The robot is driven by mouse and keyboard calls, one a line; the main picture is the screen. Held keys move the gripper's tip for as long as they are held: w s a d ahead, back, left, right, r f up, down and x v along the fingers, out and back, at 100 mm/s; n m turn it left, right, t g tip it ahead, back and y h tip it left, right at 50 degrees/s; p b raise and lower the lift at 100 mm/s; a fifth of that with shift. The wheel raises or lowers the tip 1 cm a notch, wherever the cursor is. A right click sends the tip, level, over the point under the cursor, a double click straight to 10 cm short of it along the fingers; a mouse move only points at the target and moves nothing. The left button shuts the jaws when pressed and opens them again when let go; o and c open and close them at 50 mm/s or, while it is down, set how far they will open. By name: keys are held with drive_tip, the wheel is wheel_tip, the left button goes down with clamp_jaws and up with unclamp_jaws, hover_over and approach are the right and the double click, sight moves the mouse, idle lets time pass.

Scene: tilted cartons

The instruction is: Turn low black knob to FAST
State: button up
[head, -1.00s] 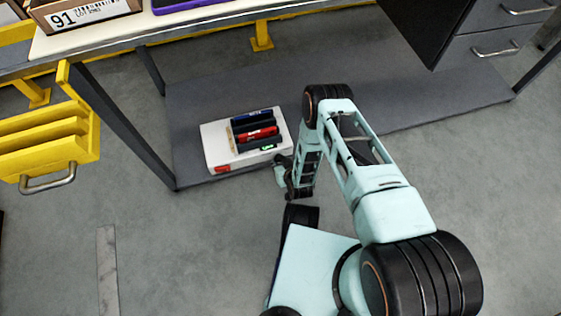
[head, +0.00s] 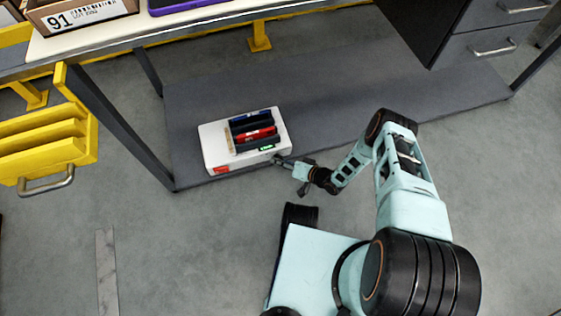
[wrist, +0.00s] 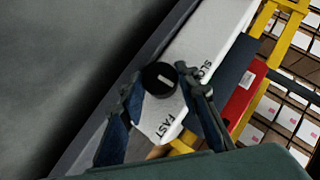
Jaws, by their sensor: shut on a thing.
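The white device (head: 214,150) lies on the low grey shelf, with its knob side towards me. The black knob (wrist: 160,79) with a short white mark shows in the wrist view, between the printed words SLOW (wrist: 205,70) and FAST (wrist: 172,120). I cannot tell which word its mark favours. My gripper (wrist: 159,86) has one finger on each side of the knob and is shut on it. In the head view my gripper (head: 281,161) is at the device's front right corner, and the knob is hidden there.
Dark and red blocks (head: 254,131) sit on top of the device. The low grey shelf (head: 350,110) is bare to its right. A table leg (head: 120,130) and yellow drawer unit (head: 50,145) stand left. The tabletop overhangs behind.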

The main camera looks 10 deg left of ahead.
drive_tip(key=shift+w+m+y, duration=0.2)
drive_tip(key=shift+m+y, duration=0.2)
drive_tip(key=shift+y, duration=0.2)
idle(0.3)
drive_tip(key=o, duration=1.1)
drive_tip(key=shift+o, duration=0.2)
drive_tip(key=shift+s, duration=0.1)
drive_tip(key=v, duration=0.7)
drive_tip(key=shift+d, duration=0.25)
drive_tip(key=shift+r, duration=0.1)
